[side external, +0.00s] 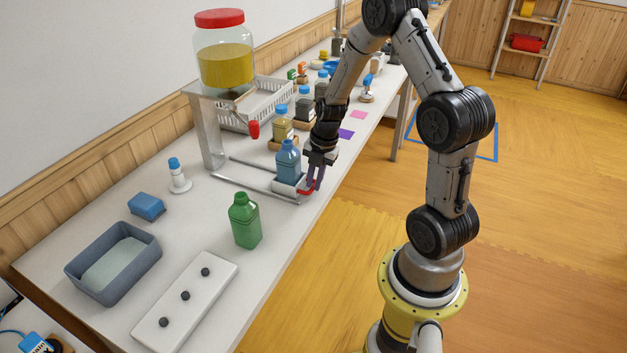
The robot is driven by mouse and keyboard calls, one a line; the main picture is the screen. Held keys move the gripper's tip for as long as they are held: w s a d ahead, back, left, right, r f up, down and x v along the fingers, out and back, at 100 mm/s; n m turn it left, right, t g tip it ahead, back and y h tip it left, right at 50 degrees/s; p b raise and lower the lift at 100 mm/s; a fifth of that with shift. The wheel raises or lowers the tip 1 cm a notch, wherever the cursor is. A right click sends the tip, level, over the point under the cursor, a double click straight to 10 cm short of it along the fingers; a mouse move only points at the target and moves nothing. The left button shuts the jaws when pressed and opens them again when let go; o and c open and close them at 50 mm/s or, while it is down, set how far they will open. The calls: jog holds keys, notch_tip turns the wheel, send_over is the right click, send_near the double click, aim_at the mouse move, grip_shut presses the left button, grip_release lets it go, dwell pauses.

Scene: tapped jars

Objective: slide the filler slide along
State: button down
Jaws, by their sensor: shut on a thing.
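The filler slide (285,187) is a small white carriage on two metal rails that run out from under the filler stand. A blue bottle (288,165) stands upright on it. The slide has a red handle (305,192) at its front end, near the table's front edge. My gripper (314,186) points down at this handle and is shut on it; the fingers partly hide it. The large jar (225,65) of yellow liquid with a red lid sits on the stand, with a red tap (253,130) below it. The bottle is in front of the tap, not under it.
A green bottle (244,222) stands left of the slide's front end. A white board with black knobs (187,300), a grey tub (112,262) and a blue sponge (146,206) lie further left. Bottles on wooden blocks (283,126) and a white basket (262,98) stand behind.

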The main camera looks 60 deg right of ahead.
jog(key=c, duration=0.9)
grip_release()
jog(key=shift+s, duration=0.25)
jog(key=shift+r, duration=0.55)
jog(key=r, duration=0.4)
jog(key=s+r, duration=0.1)
jog(key=r, duration=0.3)
jog(key=s+r, duration=0.1)
jog(key=r, duration=0.3)
jog(key=shift+s+r, duration=0.15)
jog(key=shift+r, duration=0.1)
jog(key=a+r+n+t, duration=0.1)
jog(key=a+r+t, duration=0.2)
jog(key=a+r, duration=0.95)
jog(key=s+a+f+m, duration=0.1)
jog(key=s+a+m, duration=0.1)
jog(key=s+m, duration=0.2)
jog(key=s+a+m, duration=0.3)
jog(key=s+m, duration=0.1)
jog(key=m, duration=0.5)
jog(key=s+a+f+m, duration=0.1)
jog(key=s+a+m, duration=0.1)
jog(key=s+m, duration=0.3)
jog(key=shift+s+a+f+m+t, duration=0.1)
jog(key=shift+a+f+m+t, duration=0.2)
jog(key=shift+m, duration=0.4)
